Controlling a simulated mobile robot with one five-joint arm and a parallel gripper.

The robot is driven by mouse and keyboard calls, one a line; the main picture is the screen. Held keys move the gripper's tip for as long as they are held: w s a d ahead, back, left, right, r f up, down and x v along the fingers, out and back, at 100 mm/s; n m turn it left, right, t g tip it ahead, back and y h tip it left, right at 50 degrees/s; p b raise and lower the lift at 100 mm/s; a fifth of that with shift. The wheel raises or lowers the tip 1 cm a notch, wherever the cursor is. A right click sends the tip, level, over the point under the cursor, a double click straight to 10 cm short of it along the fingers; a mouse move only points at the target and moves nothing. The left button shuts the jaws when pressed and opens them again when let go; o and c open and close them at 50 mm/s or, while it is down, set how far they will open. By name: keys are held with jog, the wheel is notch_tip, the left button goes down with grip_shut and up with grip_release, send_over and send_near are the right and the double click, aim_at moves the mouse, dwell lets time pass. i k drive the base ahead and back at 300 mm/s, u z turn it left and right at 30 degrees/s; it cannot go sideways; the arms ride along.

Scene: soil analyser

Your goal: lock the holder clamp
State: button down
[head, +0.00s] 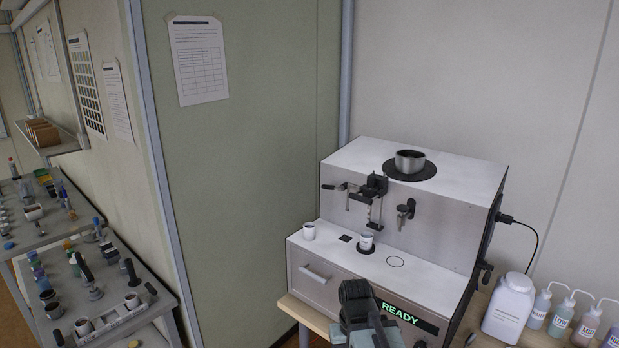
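The white soil analyser (435,228) stands on a wooden bench at the right, and its display (408,316) reads READY. On its front face is a black clamp-like fitting (374,187) with a short handle pointing left; I cannot tell whether it is locked. A second small black lever (405,209) sits to its right. A white cup (366,240) stands below the fitting on a dark round spot. My gripper (355,290) is low in front of the analyser, below the cup and apart from the fitting. Its fingers are too unclear to tell open from shut.
A white jug (509,308) and several bottles (561,316) stand at the right. Cluttered grey benches (112,262) fill the left.

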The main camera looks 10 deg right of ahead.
aim_at(340, 188)
jog(key=u, duration=0.6)
jog(key=i, duration=1.2)
jog(key=u, duration=0.9)
